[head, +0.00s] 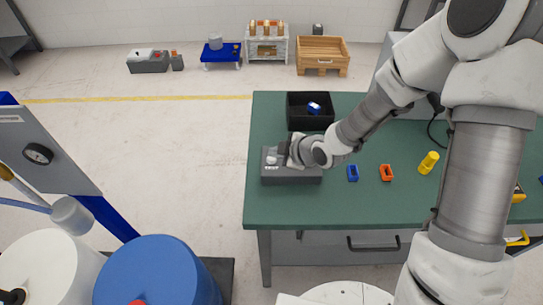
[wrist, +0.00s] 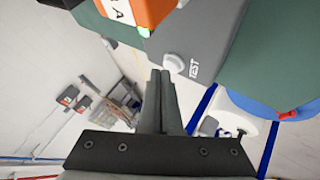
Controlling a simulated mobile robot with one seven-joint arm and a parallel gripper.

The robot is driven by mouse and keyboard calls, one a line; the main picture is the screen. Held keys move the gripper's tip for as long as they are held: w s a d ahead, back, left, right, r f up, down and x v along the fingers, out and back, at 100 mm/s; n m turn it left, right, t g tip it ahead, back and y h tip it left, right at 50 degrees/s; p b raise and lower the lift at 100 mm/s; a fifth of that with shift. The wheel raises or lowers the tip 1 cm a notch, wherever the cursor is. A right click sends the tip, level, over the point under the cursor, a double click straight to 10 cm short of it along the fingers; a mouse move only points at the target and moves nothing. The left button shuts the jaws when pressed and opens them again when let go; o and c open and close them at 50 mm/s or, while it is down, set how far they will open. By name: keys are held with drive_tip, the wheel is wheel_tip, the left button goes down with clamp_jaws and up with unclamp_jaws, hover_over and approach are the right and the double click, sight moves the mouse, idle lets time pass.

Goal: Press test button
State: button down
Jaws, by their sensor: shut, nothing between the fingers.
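The test box (head: 292,177) is dark grey and stands near the left edge of the green table, with the word TEST on it. Its round pale test button (head: 271,160) shows at the left of the box; it also shows in the wrist view (wrist: 174,62), beside the TEST lettering. My gripper (wrist: 161,73) is shut and empty. Its fingertips lie just left of the button in the wrist view; I cannot tell whether they touch it. In the head view my gripper (head: 289,156) is over the box, and my wrist covers part of the box.
An orange block (wrist: 140,10) marked A is close by in the wrist view. A black bin (head: 297,112) with a blue item stands behind the box. Blue (head: 352,173), orange (head: 386,173) and yellow (head: 428,162) pieces lie to the right on the green table (head: 330,210).

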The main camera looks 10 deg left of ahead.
wheel_tip(320, 180, up, 6)
drive_tip(key=p, duration=0.4)
idle(0.3)
idle(0.7)
drive_tip(key=s+d+r+m+t+h, duration=0.1)
drive_tip(key=d+r+m+h, duration=0.35)
drive_tip(key=d+r, duration=0.35)
drive_tip(key=s+d+r+m+t+h, duration=0.1)
drive_tip(key=d+r+m+h, duration=0.2)
drive_tip(key=d+r+m, duration=0.55)
drive_tip(key=s+d+r+m, duration=0.3)
drive_tip(key=s+d, duration=0.1)
drive_tip(key=s, duration=0.4)
drive_tip(key=s+d+r+m+g, duration=0.1)
drive_tip(key=s+d+r+m, duration=0.3)
drive_tip(key=s, duration=0.5)
drive_tip(key=shift+d+g, duration=0.3)
drive_tip(key=shift+d, duration=0.35)
